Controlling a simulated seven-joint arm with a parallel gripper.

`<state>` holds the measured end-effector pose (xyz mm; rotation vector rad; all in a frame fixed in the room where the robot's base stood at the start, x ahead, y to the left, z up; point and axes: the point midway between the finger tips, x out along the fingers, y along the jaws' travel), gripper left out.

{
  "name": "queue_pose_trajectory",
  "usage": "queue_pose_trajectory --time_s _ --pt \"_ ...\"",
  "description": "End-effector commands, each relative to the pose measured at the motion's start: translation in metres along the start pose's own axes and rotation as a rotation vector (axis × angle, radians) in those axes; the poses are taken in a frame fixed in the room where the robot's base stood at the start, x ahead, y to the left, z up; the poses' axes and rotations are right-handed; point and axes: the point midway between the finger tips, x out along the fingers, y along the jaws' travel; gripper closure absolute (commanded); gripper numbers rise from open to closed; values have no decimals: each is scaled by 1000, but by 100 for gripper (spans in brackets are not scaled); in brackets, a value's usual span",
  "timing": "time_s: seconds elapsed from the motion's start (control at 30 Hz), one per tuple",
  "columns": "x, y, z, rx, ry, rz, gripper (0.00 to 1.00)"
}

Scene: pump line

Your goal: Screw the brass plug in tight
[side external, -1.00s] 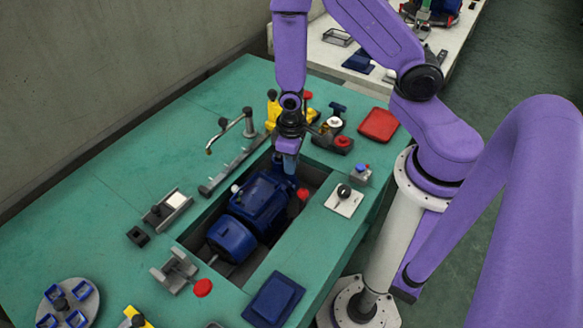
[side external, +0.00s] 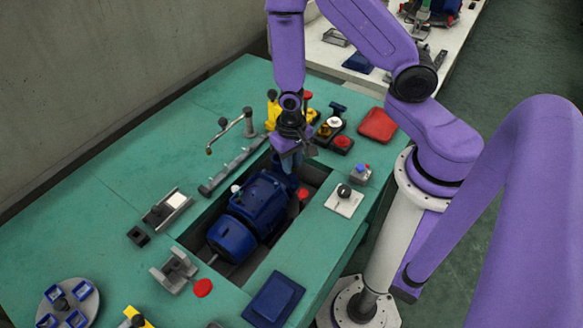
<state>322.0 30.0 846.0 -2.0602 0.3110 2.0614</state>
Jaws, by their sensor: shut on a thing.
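My gripper (side external: 291,166) points down over the far end of the blue pump and motor unit (side external: 262,196), which lies in the recess of the green bench. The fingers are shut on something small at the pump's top. The fingers and the pump body hide it, so I cannot make out the brass plug or how deep it sits. A small brass-coloured piece (side external: 324,130) shows on a dark holder just right of my wrist; I cannot tell what it is.
A red button (side external: 342,142), a red tray (side external: 378,125) and a small control box (side external: 360,173) stand right of the gripper. A tap-like spout (side external: 232,128) and a grey rail (side external: 232,167) lie left. A black-knobbed plate (side external: 344,200) sits beside the recess.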

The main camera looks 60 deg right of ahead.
Motion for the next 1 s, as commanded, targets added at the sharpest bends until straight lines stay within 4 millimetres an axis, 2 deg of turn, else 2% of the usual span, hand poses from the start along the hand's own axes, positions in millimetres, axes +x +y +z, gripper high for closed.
queue_pose_trajectory --time_s 0.03,0.07,0.43,1.0 --pt "0 0 -1 1 1 -1 74" --pt "0 0 -1 1 1 -1 66" --pt "-3 0 -1 -2 2 -2 66" --pt "-41 0 -1 -2 2 -2 66"
